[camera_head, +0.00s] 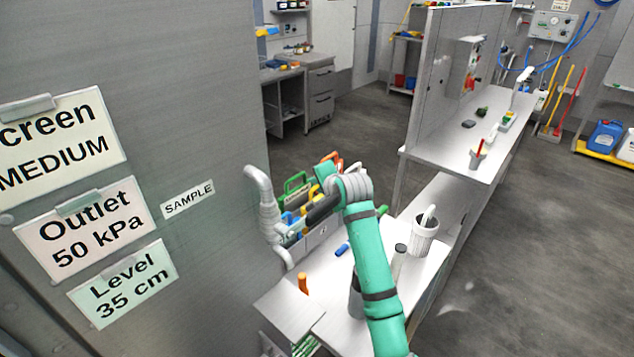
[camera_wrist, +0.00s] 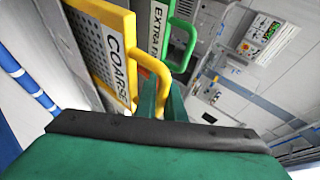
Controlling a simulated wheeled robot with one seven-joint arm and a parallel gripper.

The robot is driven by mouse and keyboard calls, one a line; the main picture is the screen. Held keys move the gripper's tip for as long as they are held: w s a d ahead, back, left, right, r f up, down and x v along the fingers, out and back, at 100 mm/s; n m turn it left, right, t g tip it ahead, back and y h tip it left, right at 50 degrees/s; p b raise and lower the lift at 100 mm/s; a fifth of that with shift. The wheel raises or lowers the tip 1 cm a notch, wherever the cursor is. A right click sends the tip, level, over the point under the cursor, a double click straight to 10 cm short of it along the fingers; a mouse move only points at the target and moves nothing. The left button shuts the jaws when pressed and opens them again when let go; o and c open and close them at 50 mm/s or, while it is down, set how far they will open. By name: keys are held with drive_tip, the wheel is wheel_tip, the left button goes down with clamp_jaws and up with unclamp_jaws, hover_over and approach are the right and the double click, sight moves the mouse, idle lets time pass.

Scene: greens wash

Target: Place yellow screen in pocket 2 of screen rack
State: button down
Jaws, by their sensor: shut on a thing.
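The yellow screen (camera_wrist: 121,22), with a perforated plate and a label beginning "COARS", fills the upper left of the wrist view. My gripper (camera_wrist: 163,98) is shut on its yellow loop handle. A green screen labelled "EXTRA F…" (camera_wrist: 180,38) stands just beyond it. In the head view the screen rack (camera_head: 318,238) sits on the near bench, with green, blue, orange and yellow handles above it. My wrist hides part of the rack and the fingertips there. Whether the yellow screen sits in a pocket, and the pocket numbers, I cannot tell.
A grey wall with hanging signs (camera_head: 92,235) stands close on the left. A white pipe (camera_head: 262,195) rises beside the rack. A white bucket (camera_head: 424,238), a grey-capped bottle (camera_head: 399,262), a blue item (camera_head: 342,249) and an orange item (camera_head: 303,284) stand on the bench.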

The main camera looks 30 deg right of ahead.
drive_tip(key=c, duration=1.9)
unclamp_jaws()
drive_tip(key=shift+o, duration=0.2)
drive_tip(key=v, duration=1.2)
drive_tip(key=shift+r, duration=0.55)
